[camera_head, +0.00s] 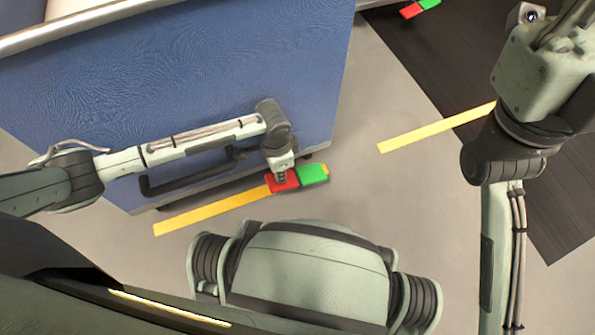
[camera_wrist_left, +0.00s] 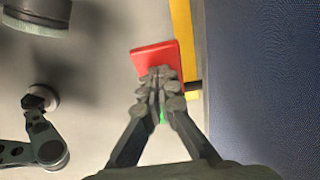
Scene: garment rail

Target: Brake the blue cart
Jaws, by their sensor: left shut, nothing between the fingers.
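The blue cart (camera_head: 200,90) stands at the left in the head view, and its blue side also fills the right of the left wrist view (camera_wrist_left: 265,80). A red pedal (camera_head: 283,183) and a green pedal (camera_head: 313,174) sit side by side at its lower edge. My left gripper (camera_head: 281,178) is shut and empty, with its fingertips at the red pedal. In the left wrist view the fingertips (camera_wrist_left: 159,78) overlap the red pedal (camera_wrist_left: 150,57). I cannot tell whether they touch it. The green pedal is mostly hidden behind the fingers there. My right gripper is out of view.
A dark handle (camera_head: 190,180) sticks out from the cart's side near my left arm. Yellow floor strips (camera_head: 210,212) (camera_head: 435,128) mark the grey floor. Another red pedal (camera_head: 411,10) and green pedal (camera_head: 429,3) show at the top.

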